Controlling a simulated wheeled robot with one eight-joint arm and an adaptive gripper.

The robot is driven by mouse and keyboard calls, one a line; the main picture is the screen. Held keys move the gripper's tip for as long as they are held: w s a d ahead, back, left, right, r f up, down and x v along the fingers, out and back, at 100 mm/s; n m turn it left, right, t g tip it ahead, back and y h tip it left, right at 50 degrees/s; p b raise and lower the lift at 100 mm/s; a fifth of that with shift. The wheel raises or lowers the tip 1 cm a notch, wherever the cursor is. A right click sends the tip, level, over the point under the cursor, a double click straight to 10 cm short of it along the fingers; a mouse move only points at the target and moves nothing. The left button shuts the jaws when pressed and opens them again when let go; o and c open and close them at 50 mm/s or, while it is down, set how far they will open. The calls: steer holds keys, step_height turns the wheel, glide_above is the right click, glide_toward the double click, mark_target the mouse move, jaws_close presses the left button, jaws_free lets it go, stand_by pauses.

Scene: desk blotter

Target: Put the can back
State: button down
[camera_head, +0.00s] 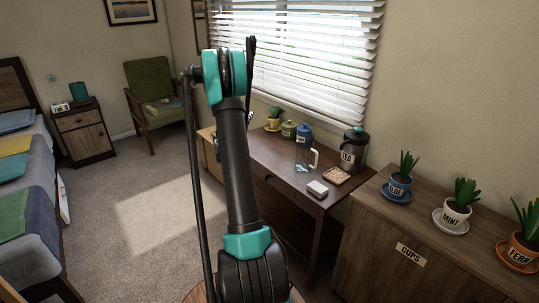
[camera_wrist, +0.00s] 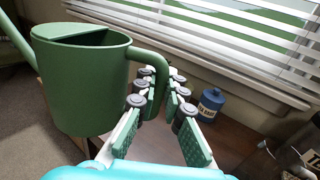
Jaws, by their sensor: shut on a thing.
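A green watering can (camera_wrist: 82,85) fills the upper left of the wrist view, upright, with its spout to the left and its loop handle (camera_wrist: 158,68) to the right. My gripper (camera_wrist: 165,92) is shut on the handle, its green-padded fingers on either side of it.
Potted plants on saucers line the cabinet (camera_head: 385,235) at right. Open carpet lies left.

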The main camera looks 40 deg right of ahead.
steer(key=s+d+r+m+g+h, duration=0.1)
steer(key=s+d+m+g+h, duration=0.45)
steer(key=d, duration=0.85)
steer(key=f, duration=0.6)
steer(key=s+f+y, duration=0.1)
steer(key=f, duration=0.6)
steer(key=s+f+n+y, duration=0.1)
steer(key=f, duration=0.6)
steer(key=shift+s+a+g, duration=0.1)
steer(key=shift+s+g, duration=0.15)
steer(key=shift+g, duration=0.1)
steer(key=c, duration=1.6)
jaws_free()
steer(key=shift+r, duration=0.1)
